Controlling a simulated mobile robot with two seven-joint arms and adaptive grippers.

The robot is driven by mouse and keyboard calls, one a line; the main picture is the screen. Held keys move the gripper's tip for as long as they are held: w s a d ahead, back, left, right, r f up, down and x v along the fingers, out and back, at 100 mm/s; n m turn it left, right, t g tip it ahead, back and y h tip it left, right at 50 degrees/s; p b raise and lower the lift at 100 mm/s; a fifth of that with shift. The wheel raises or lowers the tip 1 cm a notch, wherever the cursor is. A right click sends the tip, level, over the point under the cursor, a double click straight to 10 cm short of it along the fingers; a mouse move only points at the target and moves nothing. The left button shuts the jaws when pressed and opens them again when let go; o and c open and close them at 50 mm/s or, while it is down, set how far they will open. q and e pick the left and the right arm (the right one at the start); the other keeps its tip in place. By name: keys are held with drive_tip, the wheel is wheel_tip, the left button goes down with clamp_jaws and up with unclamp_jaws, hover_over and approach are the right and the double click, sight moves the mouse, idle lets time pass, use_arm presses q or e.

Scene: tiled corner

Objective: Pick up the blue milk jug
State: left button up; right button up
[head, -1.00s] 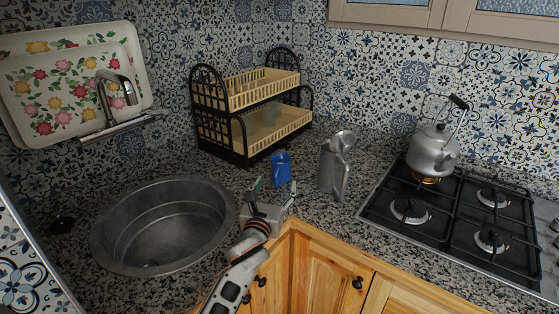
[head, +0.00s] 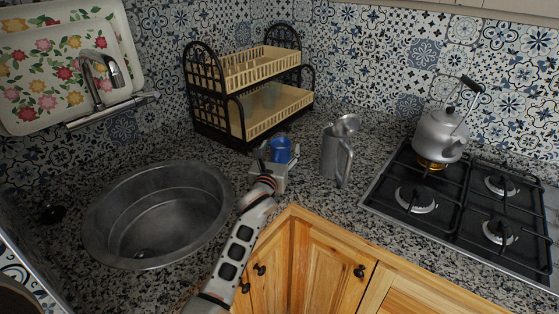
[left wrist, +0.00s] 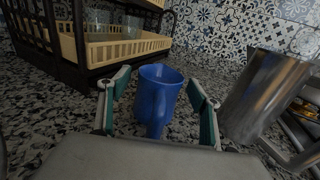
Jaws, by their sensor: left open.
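The blue milk jug (head: 281,149) stands upright on the granite counter, in front of the dish rack; its lower part is hidden behind my gripper in the head view. In the left wrist view the jug (left wrist: 158,97) shows between the two fingers, with its handle towards the camera. My left gripper (head: 278,158) is open, with one finger on each side of the jug; it also shows in the left wrist view (left wrist: 160,112). I see gaps between the fingers and the jug. My right gripper is not in view.
A metal pitcher (head: 336,152) stands close on the right of the jug. The dish rack (head: 250,92) is behind, with glasses in it. A sink (head: 158,215) lies to the left, and a gas hob (head: 455,205) with a kettle (head: 440,135) to the right.

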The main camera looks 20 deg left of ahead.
use_arm(q)
drive_tip(key=shift+w, duration=0.2)
drive_tip(key=c, duration=1.5)
drive_tip(key=shift+r, duration=0.15)
drive_tip(key=shift+r, duration=0.1)
